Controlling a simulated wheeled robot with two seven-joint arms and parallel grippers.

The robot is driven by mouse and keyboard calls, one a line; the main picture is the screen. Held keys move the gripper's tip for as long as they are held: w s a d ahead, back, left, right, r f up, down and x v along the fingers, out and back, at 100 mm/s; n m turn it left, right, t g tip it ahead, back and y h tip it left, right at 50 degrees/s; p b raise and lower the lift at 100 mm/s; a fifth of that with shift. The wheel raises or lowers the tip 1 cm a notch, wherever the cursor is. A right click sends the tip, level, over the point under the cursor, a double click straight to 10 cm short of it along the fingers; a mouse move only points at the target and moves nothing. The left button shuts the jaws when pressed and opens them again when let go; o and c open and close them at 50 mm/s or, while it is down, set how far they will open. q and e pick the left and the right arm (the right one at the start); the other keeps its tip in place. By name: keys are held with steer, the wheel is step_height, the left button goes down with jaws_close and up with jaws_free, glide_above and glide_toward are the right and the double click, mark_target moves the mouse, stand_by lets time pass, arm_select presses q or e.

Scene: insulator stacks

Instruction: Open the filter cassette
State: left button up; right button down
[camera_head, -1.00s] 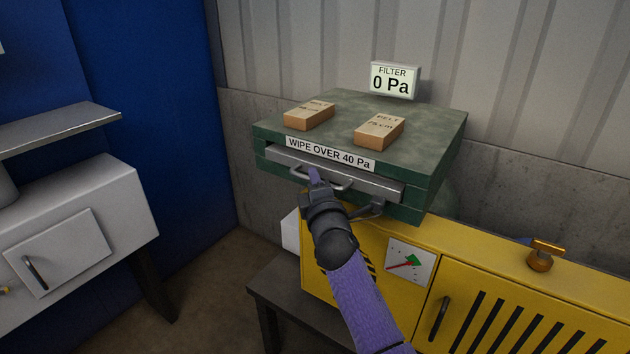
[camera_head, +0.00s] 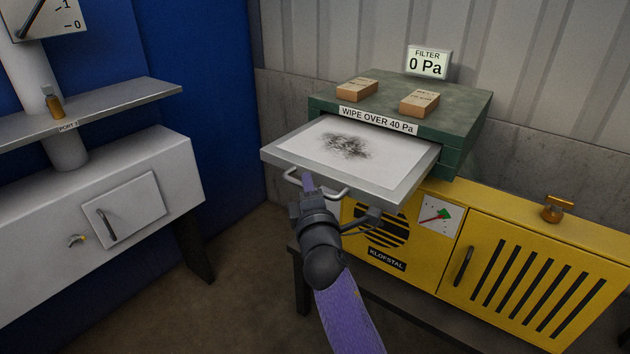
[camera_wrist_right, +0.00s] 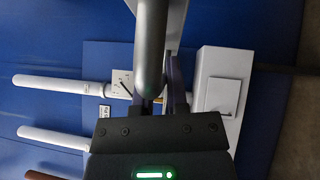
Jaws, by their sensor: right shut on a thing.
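The filter cassette (camera_head: 410,178) is a flat grey drawer, pulled well out of the front of the green housing (camera_head: 463,120). A white filter sheet (camera_head: 385,165) with a dark sooty patch lies in it. My right gripper (camera_head: 308,185) is at the cassette's front and shut on its bar handle (camera_head: 335,194). In the right wrist view the grey handle bar (camera_wrist_right: 151,50) runs down between the fingers of the gripper (camera_wrist_right: 160,100). My left gripper is not in view.
Two cardboard boxes (camera_head: 357,90) (camera_head: 419,103) sit on the housing, below a display (camera_head: 428,62) reading 0 Pa. A yellow cabinet (camera_head: 540,250) stands underneath. A white cabinet (camera_head: 100,210) and grey shelf (camera_head: 120,97) are at left. Open floor lies between.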

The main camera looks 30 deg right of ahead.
steer(key=shift+s+a+f, duration=0.1)
steer(key=shift+s+a, duration=0.1)
steer(key=shift+a, duration=0.3)
steer(key=c, duration=0.7)
jaws_free()
steer(key=shift+o, duration=0.2)
